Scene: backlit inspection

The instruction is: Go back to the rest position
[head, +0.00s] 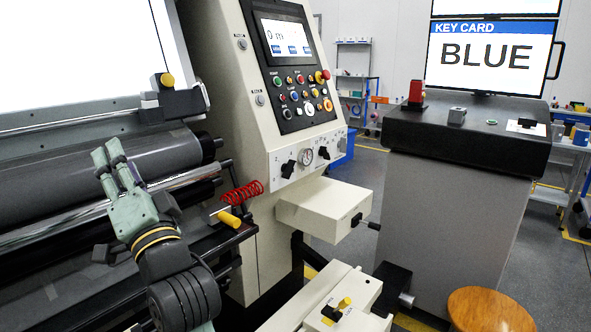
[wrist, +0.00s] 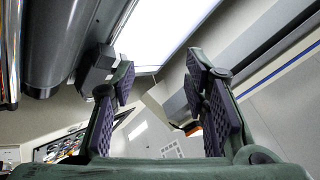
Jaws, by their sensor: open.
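My gripper (head: 112,165) is green with dark pads and shows at the left of the head view, in front of the dark rollers of the machine. In the wrist view my gripper (wrist: 165,115) has its two fingers spread apart with nothing between them. Beyond the fingers in the wrist view are the bright backlit panel (wrist: 165,30) and part of the machine's control panel (wrist: 62,147). The gripper holds nothing.
The rollers (head: 95,175) and a yellow-handled lever (head: 229,219) are close to my arm. A red coiled cable (head: 241,194) hangs nearby. The control panel (head: 290,65) stands right of them. A dark-topped cabinet (head: 465,135) with a "KEY CARD BLUE" screen (head: 488,56) and a wooden stool (head: 492,309) are farther right.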

